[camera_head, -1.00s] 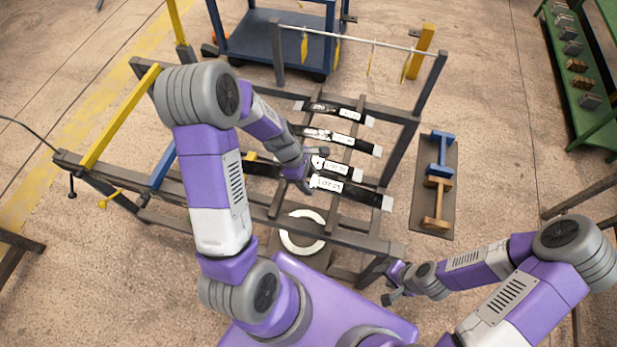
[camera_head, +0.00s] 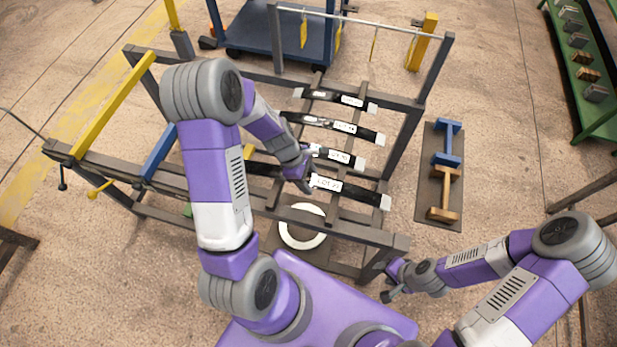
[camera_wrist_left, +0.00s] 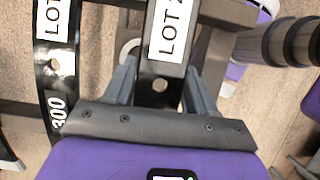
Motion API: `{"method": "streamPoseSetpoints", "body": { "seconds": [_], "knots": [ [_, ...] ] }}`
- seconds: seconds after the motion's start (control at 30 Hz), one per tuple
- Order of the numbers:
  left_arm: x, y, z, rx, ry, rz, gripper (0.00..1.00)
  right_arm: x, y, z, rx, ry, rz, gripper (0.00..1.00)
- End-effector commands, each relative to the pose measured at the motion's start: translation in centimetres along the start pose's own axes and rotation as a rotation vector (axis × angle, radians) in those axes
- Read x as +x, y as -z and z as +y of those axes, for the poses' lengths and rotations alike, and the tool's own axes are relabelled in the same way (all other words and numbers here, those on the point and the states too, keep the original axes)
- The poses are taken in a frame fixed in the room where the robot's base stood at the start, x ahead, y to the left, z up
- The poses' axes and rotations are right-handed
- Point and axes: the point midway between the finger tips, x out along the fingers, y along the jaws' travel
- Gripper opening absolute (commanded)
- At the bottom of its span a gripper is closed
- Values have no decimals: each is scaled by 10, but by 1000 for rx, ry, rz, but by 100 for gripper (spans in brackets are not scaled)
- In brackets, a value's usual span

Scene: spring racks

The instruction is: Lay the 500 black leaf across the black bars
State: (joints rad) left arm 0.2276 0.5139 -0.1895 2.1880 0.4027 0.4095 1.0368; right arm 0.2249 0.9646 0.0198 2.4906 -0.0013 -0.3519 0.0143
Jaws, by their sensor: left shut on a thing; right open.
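Several black leaves with white lot labels lie across the dark bars of the rack (camera_head: 402,241) in the head view. My left gripper (camera_head: 303,184) is at the nearest leaf (camera_head: 360,194), just left of its label. In the left wrist view my left gripper (camera_wrist_left: 160,86) is shut on this leaf (camera_wrist_left: 159,98), fingers on both sides near a hole; its label begins "LOT 2". Its size number is hidden, so I cannot tell whether it is the 500 leaf. A neighbouring leaf (camera_wrist_left: 60,88) reads "300". My right gripper (camera_head: 391,288) is open and empty, low at the right.
A white ring (camera_head: 301,240) lies below the rack's front. A dark mat (camera_head: 424,200) with blue and orange stands (camera_head: 447,145) is to the right. A blue cart (camera_head: 250,38) stands behind, and a green shelf (camera_head: 603,95) stands at the far right. Floor is clear between them.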

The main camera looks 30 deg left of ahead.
Motion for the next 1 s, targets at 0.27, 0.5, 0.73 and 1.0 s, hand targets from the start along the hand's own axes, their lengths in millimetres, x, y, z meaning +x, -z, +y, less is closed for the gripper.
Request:
{"method": "streamPoseSetpoints", "body": {
  "seconds": [0.27,0.5,0.73,1.0],
  "knots": [
    [-1,-1,1,2,-2,-1,19,0,0,0,0,0,0,47],
    [2,0,1,2,-2,-1,19,2,0,1,0,0,0,47],
    [5,2,1,2,-2,-1,19,5,0,2,0,0,0,47],
    [9,3,1,2,-2,-1,19,8,0,3,0,0,0,47]
  ]
}}
